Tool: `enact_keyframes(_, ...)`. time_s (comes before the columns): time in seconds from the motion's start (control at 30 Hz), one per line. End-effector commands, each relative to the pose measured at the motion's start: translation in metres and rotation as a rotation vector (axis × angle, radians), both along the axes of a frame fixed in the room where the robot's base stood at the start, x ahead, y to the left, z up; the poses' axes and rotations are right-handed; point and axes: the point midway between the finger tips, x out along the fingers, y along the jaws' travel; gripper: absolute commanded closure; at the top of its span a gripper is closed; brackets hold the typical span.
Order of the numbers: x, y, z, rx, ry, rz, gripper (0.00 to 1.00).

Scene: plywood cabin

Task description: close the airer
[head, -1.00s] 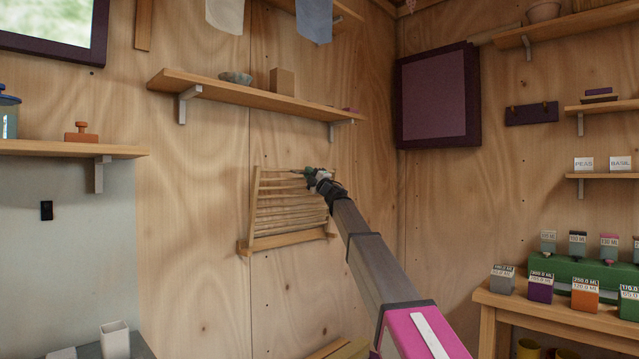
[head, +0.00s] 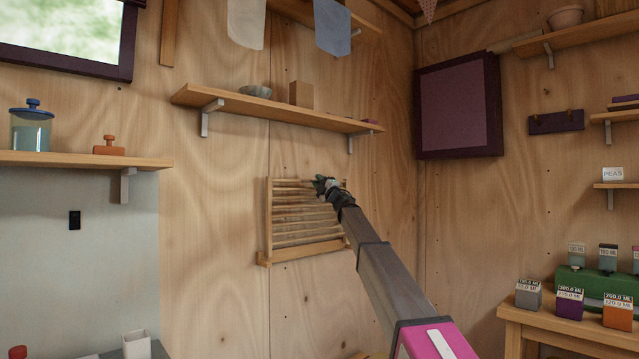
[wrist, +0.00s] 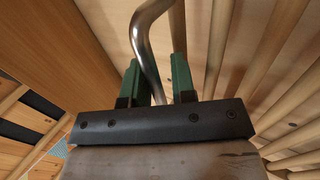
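The airer (head: 268,222) is a pale wooden rack of several horizontal rails on the plywood back wall, with a ledge-like bar (head: 300,251) along its bottom. Its rail frame looks upright and close to the wall; I cannot tell if any gap is left. My gripper (head: 322,184) is at the airer's upper right, its fingers too small to read in the head view. In the wrist view, the green fingers (wrist: 156,72) stand apart, with a bent metal bar (wrist: 143,40) passing between them. Wooden rails (wrist: 237,50) run close by on the right. My arm hides the airer's right end.
A shelf (head: 270,108) with a bowl and a wooden block is above the airer. Another shelf (head: 70,160) with a jar is at the left. A purple panel (head: 458,105) hangs right of my arm. A bench (head: 575,322) with small containers stands at lower right.

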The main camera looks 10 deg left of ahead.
Motion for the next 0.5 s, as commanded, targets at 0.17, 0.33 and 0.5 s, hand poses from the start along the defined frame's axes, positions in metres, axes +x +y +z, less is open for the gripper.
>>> enact_keyframes(0.17,-0.0002,0.0001,0.0002,-0.002,-0.002,-0.001,0.63)
enact_keyframes(0.33,-0.0003,0.0,0.0008,-0.002,-0.004,0.0,0.63)
enact_keyframes(0.5,-0.0027,-0.0029,-0.0011,-0.002,-0.005,-0.001,0.63)
